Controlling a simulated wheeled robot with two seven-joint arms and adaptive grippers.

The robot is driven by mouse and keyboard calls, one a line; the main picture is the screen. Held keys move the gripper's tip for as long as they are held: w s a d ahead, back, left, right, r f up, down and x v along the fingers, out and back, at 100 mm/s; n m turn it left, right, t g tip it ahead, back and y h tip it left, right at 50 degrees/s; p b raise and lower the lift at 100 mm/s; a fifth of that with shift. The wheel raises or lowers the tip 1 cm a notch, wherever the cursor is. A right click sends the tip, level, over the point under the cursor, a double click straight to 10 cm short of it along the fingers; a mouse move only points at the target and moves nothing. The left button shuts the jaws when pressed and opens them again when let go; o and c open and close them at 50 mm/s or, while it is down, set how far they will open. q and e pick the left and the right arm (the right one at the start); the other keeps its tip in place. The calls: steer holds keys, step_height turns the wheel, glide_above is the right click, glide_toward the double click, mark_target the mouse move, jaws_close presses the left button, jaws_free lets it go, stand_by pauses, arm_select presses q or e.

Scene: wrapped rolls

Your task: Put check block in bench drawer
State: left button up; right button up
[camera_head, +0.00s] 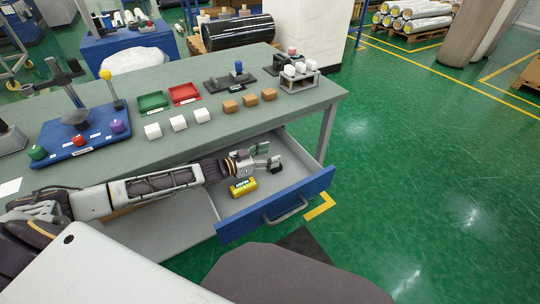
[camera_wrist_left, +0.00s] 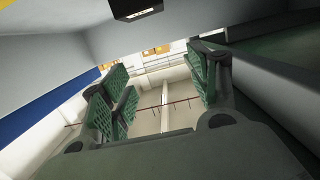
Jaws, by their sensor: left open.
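A yellow block (camera_head: 243,187) with a dark label lies inside the open bench drawer (camera_head: 290,197), near its left part. I take it to be the check block. My left gripper (camera_head: 268,156) reaches into the drawer area, just behind the block. Its fingers are apart with nothing between them. In the left wrist view its green-padded fingers (camera_wrist_left: 165,90) stand wide apart, with a pale background between them. The block does not clearly show there. My right gripper is not in view.
The bench top (camera_head: 215,147) holds white blocks (camera_head: 178,123), brown blocks (camera_head: 249,102), green (camera_head: 152,100) and red (camera_head: 184,92) trays, and a blue board (camera_head: 75,142) with coloured knobs. The drawer's blue front (camera_head: 313,184) juts over the green floor.

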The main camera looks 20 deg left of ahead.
arm_select(q)
steer(key=shift+s+a, duration=0.25)
steer(key=shift+v, duration=0.75)
steer(key=shift+s+a+r, duration=0.1)
steer(key=shift+s+a, duration=0.05)
steer(key=p+v, duration=0.1)
steer(key=v, duration=0.3)
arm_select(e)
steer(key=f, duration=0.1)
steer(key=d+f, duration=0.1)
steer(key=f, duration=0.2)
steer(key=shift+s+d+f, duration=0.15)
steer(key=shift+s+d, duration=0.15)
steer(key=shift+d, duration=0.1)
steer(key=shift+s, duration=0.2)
